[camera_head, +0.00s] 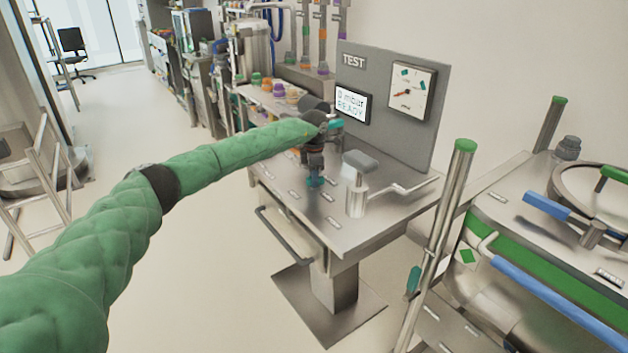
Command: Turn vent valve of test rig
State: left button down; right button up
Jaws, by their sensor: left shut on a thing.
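The test rig (330,226) is a steel bench with a grey back panel marked TEST (383,70). Its display (350,103) appears to read "0 mbar READY", and a round-dial gauge (409,91) is beside it. My left arm, in a green sleeve, reaches over the bench from the left. My right gripper is not in view.
A metal fitting with a grey top (360,162) and a side lever (400,189) stands on the bench right of my gripper. A green-capped post (464,147) and a vessel with blue handles (560,290) stand at right. The floor at left is mostly clear.

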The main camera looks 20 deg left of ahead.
pick_arm(q)
jog(key=n+b, duration=0.1)
jog(key=n, duration=0.2)
jog(key=shift+f, duration=0.15)
jog(key=shift+n+b, duration=0.5)
jog(key=shift+n, duration=0.4)
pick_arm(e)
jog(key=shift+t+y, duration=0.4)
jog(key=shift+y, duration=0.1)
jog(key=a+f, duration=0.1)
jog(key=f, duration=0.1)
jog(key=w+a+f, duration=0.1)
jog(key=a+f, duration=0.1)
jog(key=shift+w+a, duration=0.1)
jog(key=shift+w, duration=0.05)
pick_arm(q)
jog(key=shift+n, duration=0.3)
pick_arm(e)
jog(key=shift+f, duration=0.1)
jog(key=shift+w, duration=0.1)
pick_arm(q)
jog(key=c, duration=1.2)
grip_release()
jog(key=shift+c, duration=0.2)
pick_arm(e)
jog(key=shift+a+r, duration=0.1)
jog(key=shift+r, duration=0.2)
